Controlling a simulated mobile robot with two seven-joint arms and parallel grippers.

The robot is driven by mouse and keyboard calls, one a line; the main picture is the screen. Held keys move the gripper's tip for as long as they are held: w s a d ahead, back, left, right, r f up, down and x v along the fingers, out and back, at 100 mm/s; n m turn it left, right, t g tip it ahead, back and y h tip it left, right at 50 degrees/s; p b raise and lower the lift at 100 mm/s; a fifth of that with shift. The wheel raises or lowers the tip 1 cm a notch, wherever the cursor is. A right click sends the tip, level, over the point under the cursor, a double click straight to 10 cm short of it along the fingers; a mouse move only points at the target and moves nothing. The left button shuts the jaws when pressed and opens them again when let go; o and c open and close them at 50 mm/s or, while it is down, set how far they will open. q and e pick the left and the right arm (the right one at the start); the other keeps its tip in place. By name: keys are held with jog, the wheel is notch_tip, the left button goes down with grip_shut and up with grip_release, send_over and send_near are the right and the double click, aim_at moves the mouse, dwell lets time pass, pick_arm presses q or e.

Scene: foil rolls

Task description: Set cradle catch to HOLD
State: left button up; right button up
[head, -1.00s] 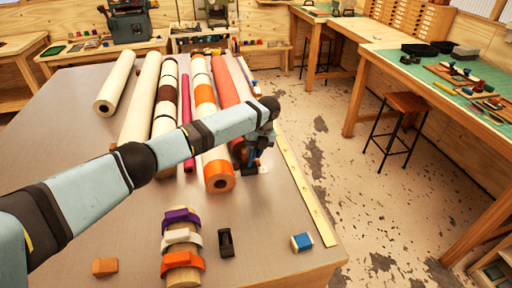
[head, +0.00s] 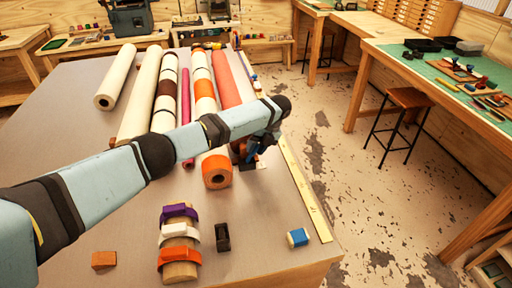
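Several rolls lie side by side on the grey table (head: 60,190). An orange-ended roll (head: 217,172) and a coral-red roll (head: 227,80) are nearest my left gripper (head: 250,158). My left arm reaches across the rolls from the left, and the gripper points down at the near end of the coral-red roll, just right of the orange end. A small white piece (head: 262,165) shows beside the fingers. The fingers are small, dark and partly covered by the wrist, so I cannot tell their opening. I cannot make out the cradle catch or its setting. My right gripper is out of view.
A yellow ruler strip (head: 305,190) runs along the table's right edge. In front are a peg with purple, white and orange bands (head: 180,240), a black holder (head: 222,237), a blue-and-white block (head: 298,237) and an orange-brown block (head: 104,260). The table's left side is clear.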

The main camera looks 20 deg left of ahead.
pick_arm(q)
jog(key=shift+o, duration=0.9)
jog(key=shift+w+d+r, duration=0.1)
jog(key=shift+r, duration=0.05)
jog(key=v, duration=1.3)
jog(key=shift+r+b, duration=0.25)
jog(key=shift+b, duration=0.15)
